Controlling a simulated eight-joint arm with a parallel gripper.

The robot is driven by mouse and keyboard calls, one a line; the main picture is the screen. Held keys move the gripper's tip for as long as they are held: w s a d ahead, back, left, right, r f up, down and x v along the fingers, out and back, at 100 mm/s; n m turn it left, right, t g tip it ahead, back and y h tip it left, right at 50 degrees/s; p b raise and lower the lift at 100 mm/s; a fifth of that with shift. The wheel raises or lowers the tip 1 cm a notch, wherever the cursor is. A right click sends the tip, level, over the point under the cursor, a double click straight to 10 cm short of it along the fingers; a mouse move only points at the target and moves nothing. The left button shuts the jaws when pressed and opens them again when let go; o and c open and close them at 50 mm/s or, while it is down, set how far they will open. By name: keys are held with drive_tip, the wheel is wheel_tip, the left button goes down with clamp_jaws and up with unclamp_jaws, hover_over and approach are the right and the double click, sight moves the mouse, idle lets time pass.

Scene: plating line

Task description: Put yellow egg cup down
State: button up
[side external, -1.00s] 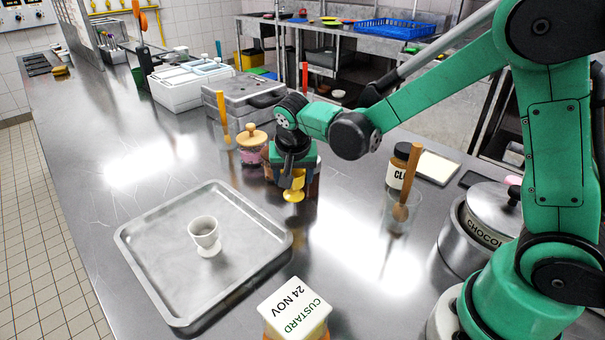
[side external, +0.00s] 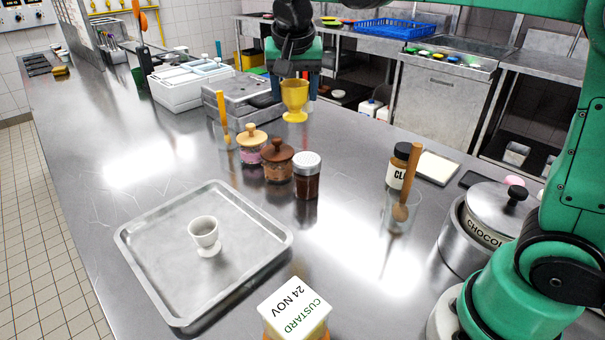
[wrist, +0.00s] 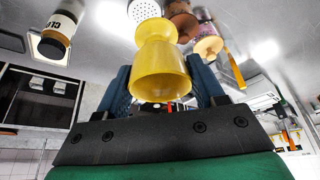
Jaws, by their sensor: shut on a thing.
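The yellow egg cup (side external: 295,98) is held upright in the air by my gripper (side external: 293,84), above the counter and higher than the jars. In the wrist view the yellow egg cup (wrist: 159,68) sits between my two blue fingers, and my gripper (wrist: 165,82) is shut on it. A white egg cup (side external: 205,232) stands on the metal tray (side external: 150,290) at the front left of the counter.
Below my gripper stand a pink jar (side external: 250,150), a brown jar (side external: 277,168) and a shaker (side external: 307,184). A clove jar (side external: 397,172) and a glass with a wooden tool (side external: 396,212) stand to the right. A custard box (side external: 294,306) stands in front. The tray has free room around the white cup.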

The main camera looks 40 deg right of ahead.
drive_tip(key=w+d+f+m+g+h, duration=0.1)
drive_tip(key=w+d+f+m, duration=0.1)
drive_tip(key=d, duration=0.6)
drive_tip(key=w+d+f+m+g, duration=0.1)
drive_tip(key=d+f+m, duration=0.2)
drive_tip(key=d, duration=0.5)
drive_tip(key=s+d+f+m+g, duration=0.1)
drive_tip(key=s+d+f+m, duration=0.15)
drive_tip(key=d, duration=0.55)
drive_tip(key=s+d+f+m, duration=0.1)
drive_tip(key=s+d+f, duration=0.15)
drive_tip(key=d, duration=0.55)
drive_tip(key=shift+m, duration=0.35)
drive_tip(key=f, duration=0.8)
drive_tip(key=shift+w+d+f, duration=0.15)
drive_tip(key=shift+d+f, duration=0.2)
drive_tip(key=shift+f, duration=0.35)
drive_tip(key=shift+f, duration=0.1)
drive_tip(key=o, duration=1.4)
